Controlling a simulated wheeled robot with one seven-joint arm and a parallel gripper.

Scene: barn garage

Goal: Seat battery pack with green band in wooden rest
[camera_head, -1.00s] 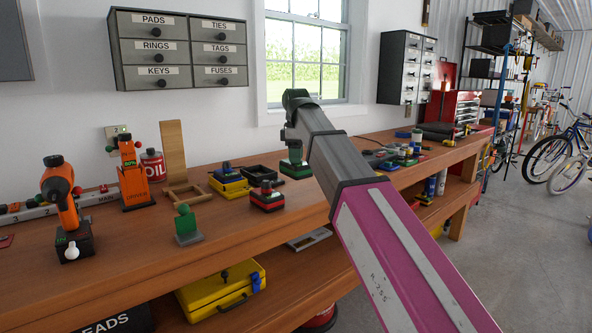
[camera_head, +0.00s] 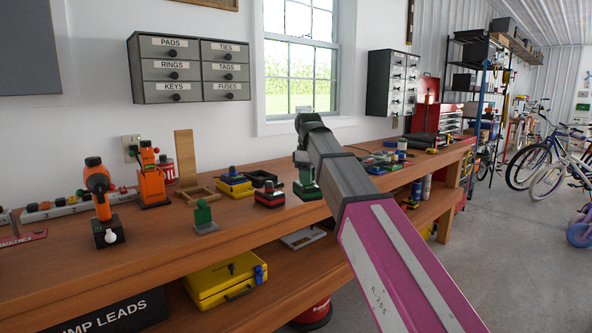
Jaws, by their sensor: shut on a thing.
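My gripper (camera_head: 305,174) points down at the end of my arm, right of the bench's middle. It is shut on a dark battery pack with a green band (camera_head: 307,191). The arm and gripper partly hide the pack. I cannot tell whether it touches the bench. The wooden rest (camera_head: 203,195) is a low open frame beside a tall upright board (camera_head: 185,156), near the wall. It appears empty and lies well left of my gripper.
A red-banded pack (camera_head: 269,198) and a yellow-based pack (camera_head: 236,188) stand between the rest and my gripper, with a black tray (camera_head: 261,178) behind. A green piece on a grey base (camera_head: 205,217) stands before the rest. Orange tools (camera_head: 153,184) stand left. The front bench strip is clear.

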